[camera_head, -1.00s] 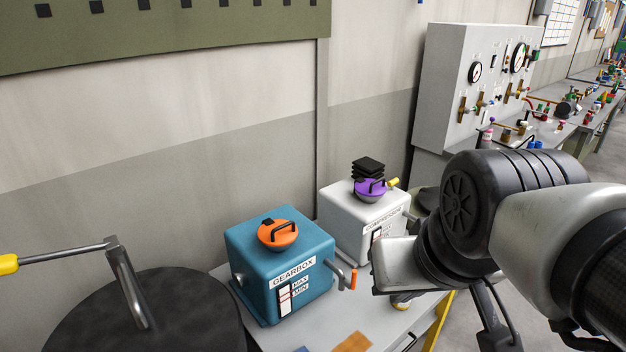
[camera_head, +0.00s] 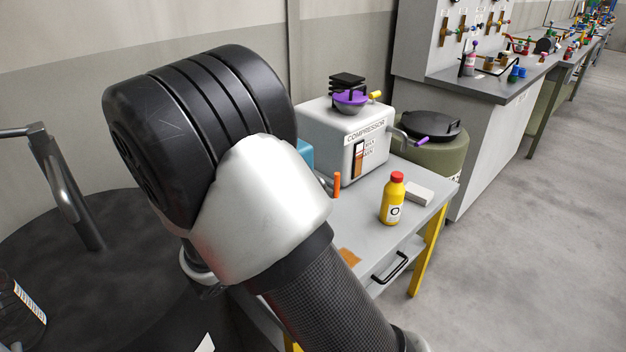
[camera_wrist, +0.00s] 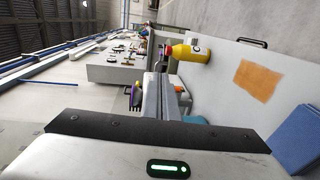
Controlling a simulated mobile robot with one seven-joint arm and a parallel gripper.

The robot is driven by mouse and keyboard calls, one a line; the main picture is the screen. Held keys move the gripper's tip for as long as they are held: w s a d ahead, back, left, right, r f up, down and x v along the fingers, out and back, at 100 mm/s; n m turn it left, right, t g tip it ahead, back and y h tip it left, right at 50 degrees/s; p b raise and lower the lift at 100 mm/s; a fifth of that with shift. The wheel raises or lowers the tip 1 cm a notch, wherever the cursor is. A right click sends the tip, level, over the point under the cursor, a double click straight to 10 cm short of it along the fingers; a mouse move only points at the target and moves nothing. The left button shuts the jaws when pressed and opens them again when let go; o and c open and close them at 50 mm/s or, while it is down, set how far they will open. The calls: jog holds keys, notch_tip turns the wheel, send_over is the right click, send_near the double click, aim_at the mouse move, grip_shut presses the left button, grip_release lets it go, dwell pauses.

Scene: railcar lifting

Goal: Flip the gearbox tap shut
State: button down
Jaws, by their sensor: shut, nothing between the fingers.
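The gearbox is almost wholly hidden behind my arm in the head view; only a sliver of its blue side (camera_head: 306,153) shows. The orange handle of its tap (camera_head: 337,184) stands upright just right of my arm. Its pivot and spout are mostly covered. My gripper (camera_wrist: 163,88) shows in the wrist view as grey fingers shut together with nothing between them. They point toward the compressor side of the table. In the head view my arm hides the fingers, so their gap to the tap handle cannot be told.
A yellow bottle (camera_head: 393,199) and a white block (camera_head: 419,194) are on the grey table (camera_head: 375,238). A black drum top (camera_head: 100,270) is at left. A blue item (camera_wrist: 300,138) lies at wrist-view right.

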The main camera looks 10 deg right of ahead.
aim_at(335, 182)
jog(key=w+a+f+n+t+y, duration=0.1)
jog(key=w+a+f+n+t, duration=0.1)
jog(key=a, duration=0.3)
jog(key=shift+f+t+b, duration=0.45)
jog(key=shift+f+t, duration=0.15)
jog(key=shift+f, duration=0.2)
jog(key=shift+d, duration=0.1)
jog(key=b+x, duration=0.2)
jog(key=x, duration=1.2)
jog(key=shift+r, duration=0.1)
